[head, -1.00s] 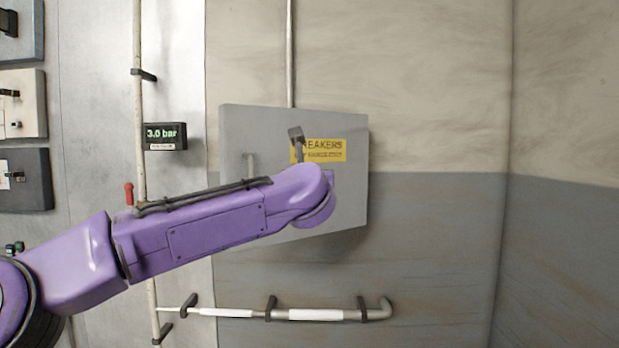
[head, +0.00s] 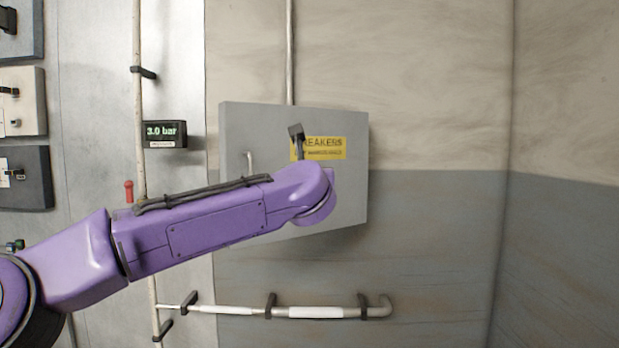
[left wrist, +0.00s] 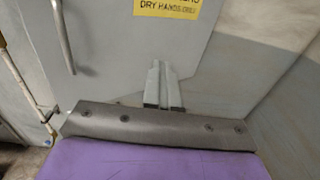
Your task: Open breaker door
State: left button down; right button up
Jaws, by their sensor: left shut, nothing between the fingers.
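The grey breaker box (head: 345,195) hangs on the wall in the middle of the head view, with a yellow BREAKERS label (head: 330,149) on its door. I see no clear opening at the door's edges. A slim vertical bar handle (head: 250,161) is on the door's left side; it also shows at the upper left in the left wrist view (left wrist: 61,36). My left gripper (left wrist: 163,72) is shut and empty in front of the door, below the label and to the right of the handle, apart from the handle. My left arm hides the gripper and the door's lower left in the head view. My right gripper is not in view.
A vertical pipe (head: 139,100) and a 3.0 bar display (head: 165,134) are left of the box. A horizontal pipe (head: 316,312) runs below it. Switch boxes (head: 25,178) line the far left. The wall on the right is bare.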

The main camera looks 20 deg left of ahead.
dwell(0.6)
pick_arm(q)
jog(key=c, duration=1.3)
grip_release()
jog(key=shift+s, duration=0.1)
jog(key=b+v, duration=0.4)
jog(key=v, duration=0.6)
jog(key=shift+s, duration=0.15)
